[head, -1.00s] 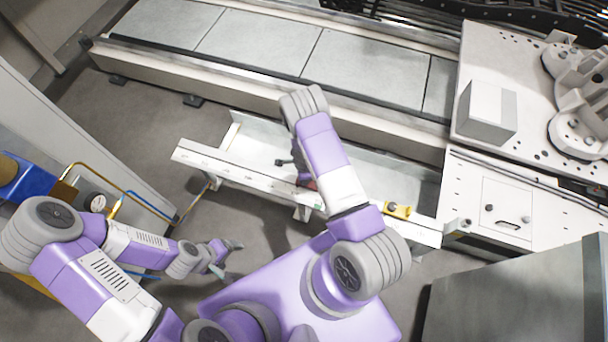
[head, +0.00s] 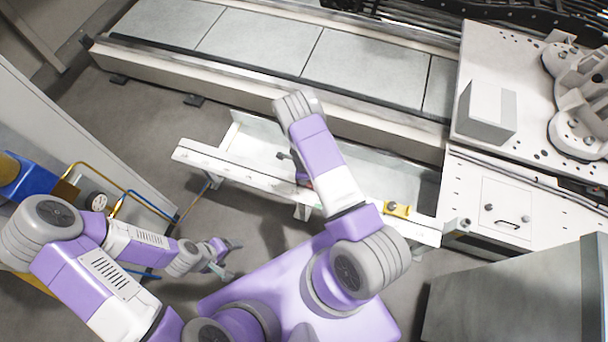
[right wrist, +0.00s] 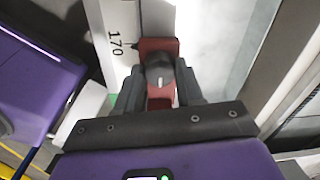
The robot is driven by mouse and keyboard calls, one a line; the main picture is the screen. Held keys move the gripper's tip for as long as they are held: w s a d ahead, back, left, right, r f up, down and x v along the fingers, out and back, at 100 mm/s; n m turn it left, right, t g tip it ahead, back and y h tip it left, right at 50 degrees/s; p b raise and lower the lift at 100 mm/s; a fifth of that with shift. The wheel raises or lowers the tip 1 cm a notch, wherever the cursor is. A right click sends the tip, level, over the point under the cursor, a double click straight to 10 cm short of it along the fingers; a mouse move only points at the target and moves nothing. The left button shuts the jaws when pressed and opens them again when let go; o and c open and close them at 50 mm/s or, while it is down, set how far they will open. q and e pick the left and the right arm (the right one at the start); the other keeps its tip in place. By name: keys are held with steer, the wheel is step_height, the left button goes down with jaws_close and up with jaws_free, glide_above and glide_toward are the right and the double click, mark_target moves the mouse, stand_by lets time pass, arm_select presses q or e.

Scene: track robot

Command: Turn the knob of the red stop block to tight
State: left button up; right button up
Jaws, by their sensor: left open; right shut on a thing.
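The red stop block (right wrist: 158,48) sits on the rail beside the printed mark 170 in the right wrist view. Its dark knob (right wrist: 159,68) carries a short white line that points roughly along the gripper's length. My right gripper (right wrist: 160,88) is shut on the knob, one finger on each side. In the head view only a sliver of the red stop block (head: 309,185) shows beside my right forearm, which hides the rest. My left gripper (head: 232,258) is open and empty, low over the floor to the left of my base.
The pale rail (head: 240,170) runs across in front of me. A yellow block (head: 397,209) sits on it to the right of my right arm. A long grey-topped bench (head: 250,45) stands behind. A grey cabinet (head: 520,295) stands at lower right, and a blue device (head: 30,180) at left.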

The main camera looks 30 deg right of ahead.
steer(key=o, duration=1)
steer(key=shift+o, duration=0.2)
step_height(320, 180, up, 8)
steer(key=p, duration=0.3)
steer(key=shift+s+a+f, duration=0.15)
steer(key=shift+f, duration=0.05)
steer(key=s+a+r+n+y+p, duration=0.1)
steer(key=s+a+r+n, duration=0.4)
steer(key=n, duration=0.6)
steer(key=s+a+r+n+y+p, duration=0.2)
steer(key=s+a+r+n, duration=0.3)
steer(key=s+a+n, duration=0.5)
steer(key=shift+s+a+r+n+y, duration=0.2)
steer(key=shift+a+n+y, duration=0.2)
steer(key=shift+n+y, duration=0.45)
